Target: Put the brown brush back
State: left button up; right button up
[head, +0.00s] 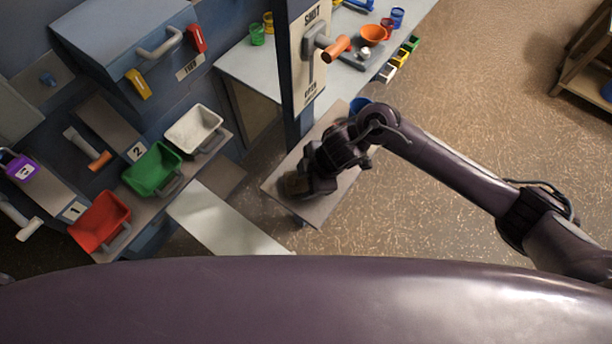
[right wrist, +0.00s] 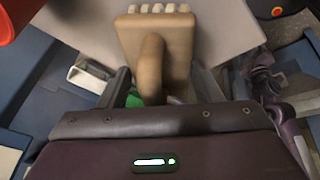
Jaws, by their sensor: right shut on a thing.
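The brown brush (right wrist: 154,38) is in my right gripper (right wrist: 160,88), its handle between the two fingers and its pale bristles pointing to the top of the right wrist view. In the head view the brush (head: 293,184) is a small brown patch at the tip of my right gripper (head: 303,182), mostly hidden by it. Brush and gripper are over the left part of a small grey table (head: 330,207). I cannot tell whether the brush touches the tabletop. My left gripper is not seen in the head view.
A blue post with a shut/open lever (head: 312,50) rises behind the small table. Red (head: 99,222), green (head: 152,170) and white (head: 194,128) buckets stand on the left. A pale board (head: 215,220) lies left of the table.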

jog(key=shift+f, duration=0.15)
jog(key=o, duration=1)
jog(key=shift+c, duration=0.2)
jog(key=shift+d+r, duration=0.15)
jog(key=shift+r, duration=0.4)
jog(key=v, duration=1.1)
jog(key=shift+r, duration=0.2)
